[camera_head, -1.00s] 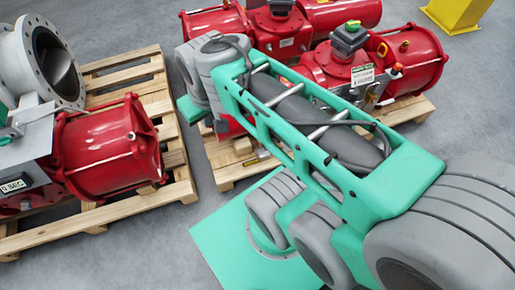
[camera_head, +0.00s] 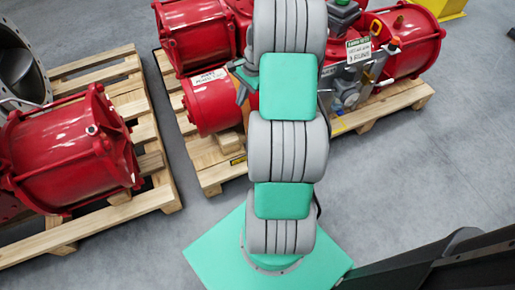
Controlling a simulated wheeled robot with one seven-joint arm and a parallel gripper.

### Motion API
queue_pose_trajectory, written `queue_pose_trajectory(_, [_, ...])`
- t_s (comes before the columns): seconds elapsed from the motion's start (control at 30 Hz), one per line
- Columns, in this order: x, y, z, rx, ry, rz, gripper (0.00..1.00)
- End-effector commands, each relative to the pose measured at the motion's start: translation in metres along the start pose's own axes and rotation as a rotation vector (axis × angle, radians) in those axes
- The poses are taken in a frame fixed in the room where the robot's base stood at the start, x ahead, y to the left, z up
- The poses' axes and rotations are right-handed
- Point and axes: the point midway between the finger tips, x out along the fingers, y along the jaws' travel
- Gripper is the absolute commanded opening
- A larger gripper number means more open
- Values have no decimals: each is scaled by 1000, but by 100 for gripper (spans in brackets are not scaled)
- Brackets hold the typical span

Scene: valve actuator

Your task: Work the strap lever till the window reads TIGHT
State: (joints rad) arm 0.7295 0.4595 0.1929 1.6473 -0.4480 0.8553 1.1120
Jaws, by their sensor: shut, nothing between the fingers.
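I cannot make out a strap lever or a window reading TIGHT. My arm stands upright in the middle of the picture and covers part of the red actuators. My gripper is not clearly seen; a small teal and grey part shows left of the upper arm, and I cannot tell what it is. A red actuator (camera_head: 208,100) with a white label lies on the middle pallet, left of my arm.
The middle pallet (camera_head: 212,178) also carries a red actuator (camera_head: 412,38) with a white-green tag (camera_head: 358,50) and grey fittings. Another red actuator (camera_head: 75,150) lies on the left pallet (camera_head: 160,198). Grey floor (camera_head: 425,165) is clear at right. A yellow block (camera_head: 452,9) stands behind.

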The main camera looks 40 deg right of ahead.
Motion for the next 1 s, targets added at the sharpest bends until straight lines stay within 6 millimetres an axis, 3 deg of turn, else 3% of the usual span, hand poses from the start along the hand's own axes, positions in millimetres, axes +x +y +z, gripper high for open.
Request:
queue_pose_trajectory(0.03, [40,14,-31,98,-25,-5,0])
queue_pose_trajectory(0.1, [73,29,-63,228,-56,-16,0])
queue_pose_trajectory(0.2, [113,51,-100,391,-97,-30,0])
queue_pose_trajectory(0.3, [140,68,-123,507,-128,-41,0])
queue_pose_trajectory(0.47, [155,80,-136,586,-150,-47,0])
queue_pose_trajectory(0.8, [155,80,-136,588,-151,-46,0])
queue_pose_trajectory(1.0, [171,80,-134,585,-151,-45,0])
